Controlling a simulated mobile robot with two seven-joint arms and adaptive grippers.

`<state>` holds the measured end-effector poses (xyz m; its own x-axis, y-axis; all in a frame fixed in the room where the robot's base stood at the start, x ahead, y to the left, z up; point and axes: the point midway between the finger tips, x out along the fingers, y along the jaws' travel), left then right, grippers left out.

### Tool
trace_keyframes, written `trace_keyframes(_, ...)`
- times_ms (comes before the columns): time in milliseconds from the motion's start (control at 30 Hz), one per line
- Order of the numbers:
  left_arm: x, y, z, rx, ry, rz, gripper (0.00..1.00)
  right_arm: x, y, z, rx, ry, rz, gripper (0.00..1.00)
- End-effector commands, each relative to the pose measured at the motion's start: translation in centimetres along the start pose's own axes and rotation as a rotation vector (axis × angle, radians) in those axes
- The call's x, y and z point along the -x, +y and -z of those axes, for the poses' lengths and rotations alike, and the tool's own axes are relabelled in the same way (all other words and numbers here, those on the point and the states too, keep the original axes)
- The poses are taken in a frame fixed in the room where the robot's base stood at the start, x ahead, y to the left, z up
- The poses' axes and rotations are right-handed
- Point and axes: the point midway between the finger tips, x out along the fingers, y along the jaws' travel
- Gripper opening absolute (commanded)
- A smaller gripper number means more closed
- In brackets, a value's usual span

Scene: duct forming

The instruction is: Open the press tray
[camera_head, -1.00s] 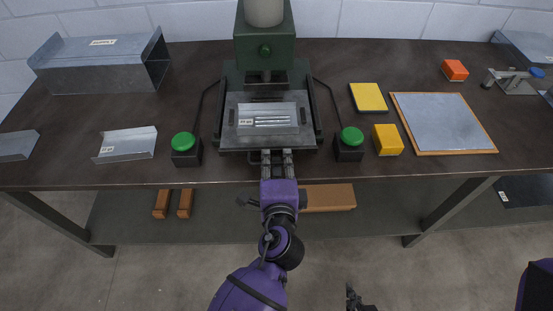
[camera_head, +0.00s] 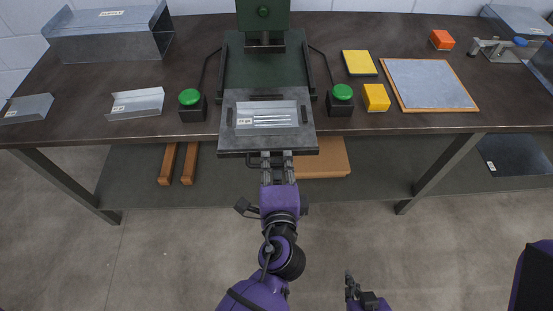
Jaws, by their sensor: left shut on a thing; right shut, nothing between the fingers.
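The press tray (camera_head: 230,143) is a dark grey slide-out plate, drawn out of the green press (camera_head: 262,20) and overhanging the table's front edge. A metal sheet piece (camera_head: 267,115) with a label and slots lies on it. My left gripper (camera_head: 276,158) is at the middle of the tray's front edge, shut on the tray handle, which its fingers mostly hide. My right gripper (camera_head: 352,285) is low at the bottom right, over the floor, shut and empty, away from the table.
Two green-topped buttons (camera_head: 190,98) (camera_head: 342,92) flank the tray. A bent metal piece (camera_head: 137,103) and a duct (camera_head: 110,35) lie left. The floor before the table is clear.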

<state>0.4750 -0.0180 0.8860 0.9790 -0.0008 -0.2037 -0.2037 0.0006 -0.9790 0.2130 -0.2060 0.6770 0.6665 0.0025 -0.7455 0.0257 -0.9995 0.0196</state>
Motion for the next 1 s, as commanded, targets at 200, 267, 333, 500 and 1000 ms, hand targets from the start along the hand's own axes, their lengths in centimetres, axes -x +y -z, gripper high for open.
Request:
trace_keyframes(200, 0.2, 1.1, -0.2, -0.009, -0.005, -0.019, 0.0, -0.1, -0.1, -0.1, -0.006, -0.001, -0.001, 0.0)
trace_keyframes(267, 0.1, 1.1, -0.2, -0.009, -0.005, -0.019, 0.0, -0.1, -0.1, -0.1, -0.008, -0.001, -0.002, 0.0)
trace_keyframes(333, 0.1, 1.1, -0.2, -0.009, -0.005, -0.018, 0.0, -0.1, -0.1, -0.1, -0.008, -0.001, -0.002, 0.0)
trace_keyframes(500, 0.1, 1.0, -0.2, -0.008, -0.005, -0.017, 0.28, 0.0, -0.1, -0.1, -0.008, -0.002, -0.002, 0.0)
trace_keyframes(1000, 0.2, -0.7, -0.1, -0.001, -0.002, -0.003, 0.28, 0.1, 0.1, -0.1, 0.0, -0.004, -0.001, 0.0)
